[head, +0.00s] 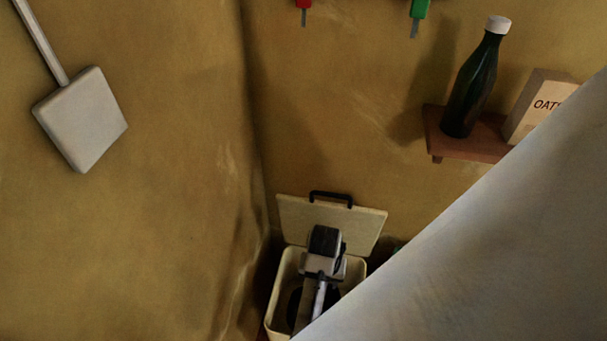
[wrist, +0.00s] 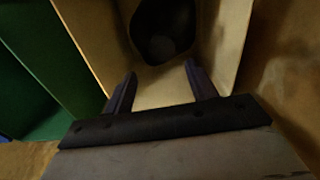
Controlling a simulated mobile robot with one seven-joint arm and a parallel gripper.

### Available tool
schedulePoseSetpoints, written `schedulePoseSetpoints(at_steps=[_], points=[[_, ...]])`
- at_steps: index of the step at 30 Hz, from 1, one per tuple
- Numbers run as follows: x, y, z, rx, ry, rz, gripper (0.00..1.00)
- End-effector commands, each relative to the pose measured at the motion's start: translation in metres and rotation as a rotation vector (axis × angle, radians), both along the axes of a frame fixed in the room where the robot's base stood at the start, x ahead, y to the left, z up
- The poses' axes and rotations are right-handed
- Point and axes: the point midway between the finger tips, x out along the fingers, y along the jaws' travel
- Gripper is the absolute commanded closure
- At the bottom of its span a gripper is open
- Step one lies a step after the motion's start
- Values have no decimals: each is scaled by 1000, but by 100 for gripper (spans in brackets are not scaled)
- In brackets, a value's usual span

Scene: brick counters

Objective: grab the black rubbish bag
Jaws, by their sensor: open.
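The black rubbish bag (wrist: 163,28) lies inside a cream bin (wrist: 222,45), toward the far end in the wrist view. In the head view a dark part of the bag (head: 294,305) shows in the bin (head: 276,290), mostly hidden behind my arm. The bin's lid (head: 298,216) stands open against the wall, with a black handle on its edge. My gripper (wrist: 157,88) is open, its two fingers apart and pointing into the bin toward the bag. The bag is beyond the fingertips, and nothing is between them. In the head view my fingertips are hidden.
Green containers (wrist: 35,75) stand beside the bin in the wrist view. A wall shelf (head: 465,142) at the right holds a dark bottle (head: 474,85) and an oats box (head: 540,100). Brown walls close in behind and left of the bin.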

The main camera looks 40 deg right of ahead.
Motion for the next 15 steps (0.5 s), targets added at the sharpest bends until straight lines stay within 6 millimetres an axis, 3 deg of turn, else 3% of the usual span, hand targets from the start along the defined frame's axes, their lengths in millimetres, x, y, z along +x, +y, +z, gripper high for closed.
schedulePoseSetpoints(at_steps=[5, 15], points=[[-7, 1, -15, 18, 14, -13, 43], [-6, 1, -77, 18, 13, -11, 43]])
